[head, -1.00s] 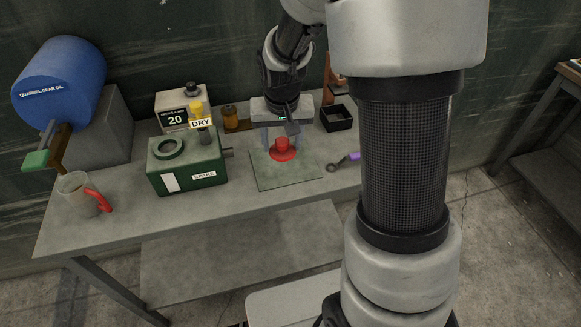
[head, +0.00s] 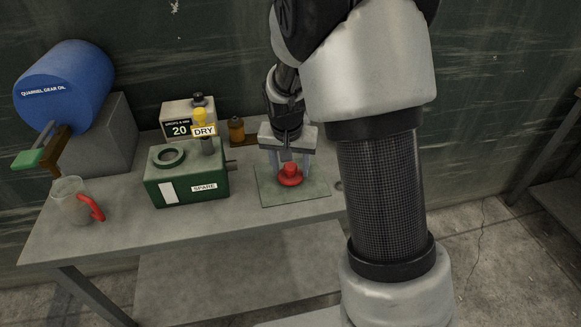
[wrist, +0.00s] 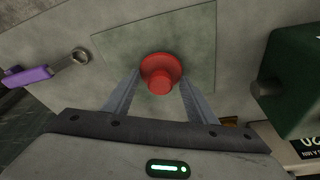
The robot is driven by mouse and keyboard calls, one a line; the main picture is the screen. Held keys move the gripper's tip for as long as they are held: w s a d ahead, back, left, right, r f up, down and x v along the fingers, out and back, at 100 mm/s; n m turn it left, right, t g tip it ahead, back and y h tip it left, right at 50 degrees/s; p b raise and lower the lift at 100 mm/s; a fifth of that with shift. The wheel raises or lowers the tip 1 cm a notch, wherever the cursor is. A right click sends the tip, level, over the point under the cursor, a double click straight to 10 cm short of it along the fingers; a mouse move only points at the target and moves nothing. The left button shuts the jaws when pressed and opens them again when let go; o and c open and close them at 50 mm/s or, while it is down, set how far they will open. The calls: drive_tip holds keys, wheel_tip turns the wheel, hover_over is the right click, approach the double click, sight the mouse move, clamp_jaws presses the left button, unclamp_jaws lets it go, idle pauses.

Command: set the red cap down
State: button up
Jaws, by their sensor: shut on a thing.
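The red cap (head: 290,176) is at the green-grey mat (head: 316,197) on the bench, with its wide flange and narrower knob showing. In the wrist view the red cap (wrist: 160,72) sits between the tips of my two fingers, over the mat (wrist: 112,50). My gripper (head: 291,166) points down over the mat and is shut on the cap. I cannot tell whether the underside of the cap touches the mat.
A jug with a red handle (head: 75,202) and a blue oil drum (head: 65,82) are farther left. A purple-handled wrench (wrist: 45,72) lies beside the mat.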

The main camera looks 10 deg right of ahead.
sight(288, 183)
drive_tip(key=shift+f, duration=0.2)
drive_tip(key=o, duration=1.1)
drive_tip(key=shift+r, duration=0.1)
drive_tip(key=shift+c, duration=0.2)
drive_tip(key=shift+r, duration=0.1)
drive_tip(key=p+v, duration=0.2)
drive_tip(key=v, duration=1)
drive_tip(key=s+r+n+t, duration=0.1)
drive_tip(key=s+r, duration=0.2)
drive_tip(key=s, duration=0.4)
drive_tip(key=s+r+n+t, duration=0.1)
drive_tip(key=s+r+n, duration=0.1)
drive_tip(key=s, duration=0.6)
drive_tip(key=s+d+r+n+y, duration=0.1)
drive_tip(key=s+r, duration=0.4)
drive_tip(key=s, duration=0.2)
drive_tip(key=shift+s+n+t, duration=0.15)
drive_tip(key=shift+n+t, duration=0.15)
drive_tip(key=shift+t, duration=0.1)
